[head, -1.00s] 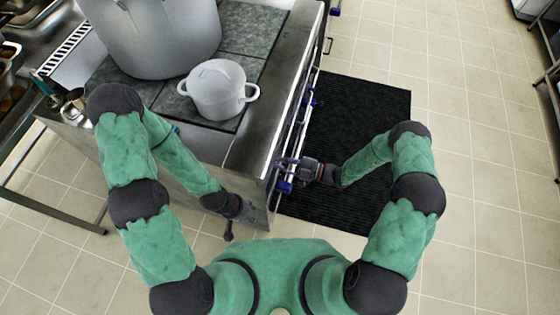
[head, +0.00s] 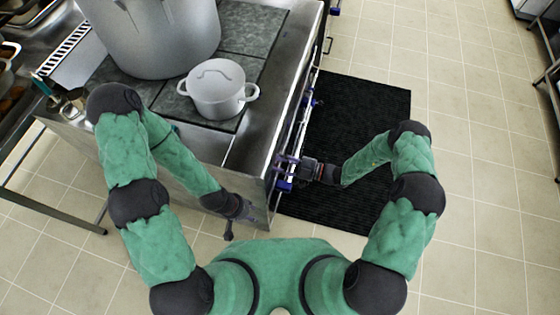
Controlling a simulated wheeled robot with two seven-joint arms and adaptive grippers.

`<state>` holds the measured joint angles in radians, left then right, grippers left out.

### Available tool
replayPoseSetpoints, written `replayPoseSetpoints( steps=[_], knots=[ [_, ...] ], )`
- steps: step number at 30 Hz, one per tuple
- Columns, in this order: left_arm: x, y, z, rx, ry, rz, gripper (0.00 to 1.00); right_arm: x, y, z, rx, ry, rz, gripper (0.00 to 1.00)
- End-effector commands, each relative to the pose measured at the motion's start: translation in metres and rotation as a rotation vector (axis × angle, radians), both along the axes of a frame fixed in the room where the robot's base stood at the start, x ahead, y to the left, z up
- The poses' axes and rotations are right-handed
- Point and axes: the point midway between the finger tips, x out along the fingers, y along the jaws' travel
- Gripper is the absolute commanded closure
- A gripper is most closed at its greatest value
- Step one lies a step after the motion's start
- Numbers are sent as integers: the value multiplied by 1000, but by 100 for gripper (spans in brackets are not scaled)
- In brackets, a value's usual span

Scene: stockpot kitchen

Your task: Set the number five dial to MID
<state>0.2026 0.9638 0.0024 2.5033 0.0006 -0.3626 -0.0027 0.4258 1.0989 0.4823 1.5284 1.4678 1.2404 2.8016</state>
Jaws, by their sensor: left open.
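The stove (head: 262,125) has its front side facing right, with several blue dials along it. A blue dial (head: 284,185) shows at the near end of that front, right by my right gripper (head: 288,166). Another blue dial (head: 313,102) is farther along. I cannot read any numbers or setting marks. My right gripper reaches the stove front from the right; its fingers are small and partly merge with the dial and rail, so its grip is unclear. My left gripper (head: 240,222) is open and empty beside the stove's near side, away from the dials.
A white lidded pot (head: 218,92) and a large grey stockpot (head: 160,40) stand on the stove top. A black mat (head: 360,120) lies on the tiled floor along the stove front. The floor to the right is clear.

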Motion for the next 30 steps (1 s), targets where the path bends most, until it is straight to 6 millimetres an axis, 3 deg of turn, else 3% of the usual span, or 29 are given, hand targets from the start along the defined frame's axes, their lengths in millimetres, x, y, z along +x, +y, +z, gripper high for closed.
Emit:
replayPoseSetpoints(
  steps=[7,21,30],
  knots=[
    [0,0,0,0,0,0,59,-4,-16,0,0,-1,-3,57],
    [0,0,0,0,0,0,59,-31,-97,0,0,0,-3,57],
    [0,0,0,0,0,0,59,-37,-115,0,-1,0,-1,57]
  ],
)
